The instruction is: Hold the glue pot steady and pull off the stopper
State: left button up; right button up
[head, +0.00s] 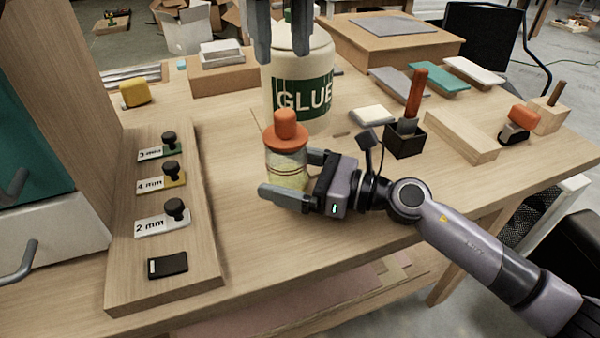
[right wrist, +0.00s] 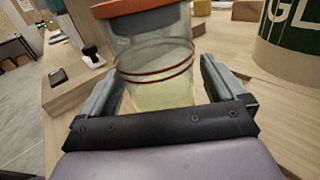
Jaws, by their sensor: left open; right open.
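The glue pot (head: 287,168) is a clear glass jar with pale yellow contents and dark red bands, standing upright on the workbench. Its orange stopper (head: 286,130) sits in the top. My right gripper (head: 294,180) is open, with its fingers on either side of the pot's lower body. In the right wrist view the pot (right wrist: 155,75) is between the fingers, with a gap at the right one; contact at the left one is unclear. The stopper (right wrist: 140,22) is cut off at the top there. My left gripper (head: 282,45) is open and empty, pointing down above the stopper.
A big white container labelled GLUE (head: 300,85) stands close behind the pot. A wooden board (head: 165,235) with several knobbed plates lies to the left. A black holder (head: 405,140) with an orange-handled tool stands to the right. Bare bench lies in front of the pot.

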aim_at(283, 116)
pick_arm(q)
jog(key=shift+o, duration=0.3)
pick_arm(e)
jog(key=c, duration=1.2)
pick_arm(q)
jog(key=o, duration=0.9)
jog(key=m, duration=0.1)
jog(key=f+m+t, duration=0.1)
jog(key=m, duration=0.2)
jog(key=shift+s+a+f+t, duration=0.25)
jog(key=shift+s+t, duration=0.05)
jog(key=shift+d+f+m+t+h, duration=0.15)
jog(key=shift+f+m, duration=0.6)
jog(key=shift+f, duration=0.85)
jog(key=shift+a+f+m+t+h, duration=0.15)
jog(key=shift+f+m, duration=0.55)
jog(key=shift+f, duration=0.95)
jog(key=shift+d+f+m+t+h, duration=0.15)
jog(key=shift+f+m, duration=0.6)
jog(key=shift+f, duration=0.85)
